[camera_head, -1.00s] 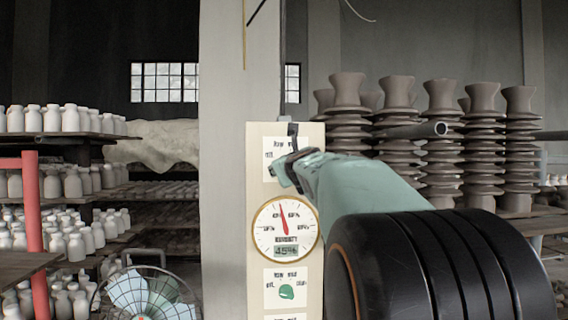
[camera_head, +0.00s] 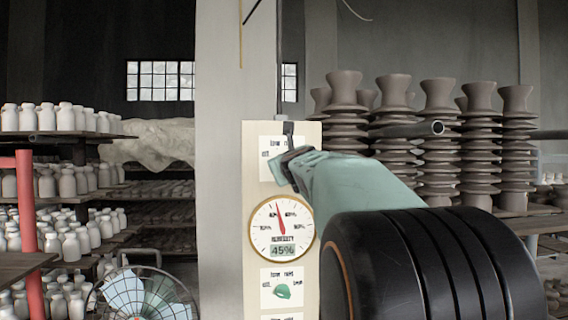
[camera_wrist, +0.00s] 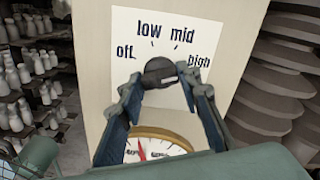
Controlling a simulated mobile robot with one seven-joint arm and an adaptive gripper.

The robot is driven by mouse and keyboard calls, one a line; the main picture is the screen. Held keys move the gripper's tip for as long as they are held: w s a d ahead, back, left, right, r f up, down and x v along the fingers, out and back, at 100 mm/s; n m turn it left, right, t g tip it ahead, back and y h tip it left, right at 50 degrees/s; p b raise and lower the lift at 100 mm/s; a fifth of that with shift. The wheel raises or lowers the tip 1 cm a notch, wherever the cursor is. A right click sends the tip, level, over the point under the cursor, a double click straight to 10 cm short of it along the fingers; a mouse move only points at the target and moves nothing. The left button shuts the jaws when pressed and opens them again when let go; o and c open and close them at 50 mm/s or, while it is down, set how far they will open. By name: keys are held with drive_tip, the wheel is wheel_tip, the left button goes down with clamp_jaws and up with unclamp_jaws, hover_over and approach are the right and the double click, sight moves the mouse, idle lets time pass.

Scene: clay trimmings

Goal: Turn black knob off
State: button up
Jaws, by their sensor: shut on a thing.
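The black knob (camera_wrist: 160,72) sits on a white dial label (camera_wrist: 176,40) marked off, low, mid and high, in the wrist view. The knob's body leans between the words, and I cannot tell which mark it points to. My gripper (camera_wrist: 159,82) has one finger on each side of the knob and is shut on it. In the head view my gripper (camera_head: 287,168) reaches the upper label of the panel from the right and hides the knob and much of the label.
The cream panel (camera_head: 250,178) is mounted on a pale pillar (camera_head: 222,170). Below the knob are a round humidity gauge (camera_head: 281,228) and a green knob (camera_head: 283,291) on its own label. A fan (camera_head: 140,296) and shelves of white bottles stand left; stacked clay pieces (camera_head: 437,150) stand right.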

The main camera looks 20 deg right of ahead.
drive_tip(key=shift+n, duration=0.4)
drive_tip(key=n+b, duration=0.6)
drive_tip(key=n, duration=2)
drive_tip(key=shift+b, duration=0.35)
drive_tip(key=o, duration=1.2)
drive_tip(key=shift+c, duration=0.2)
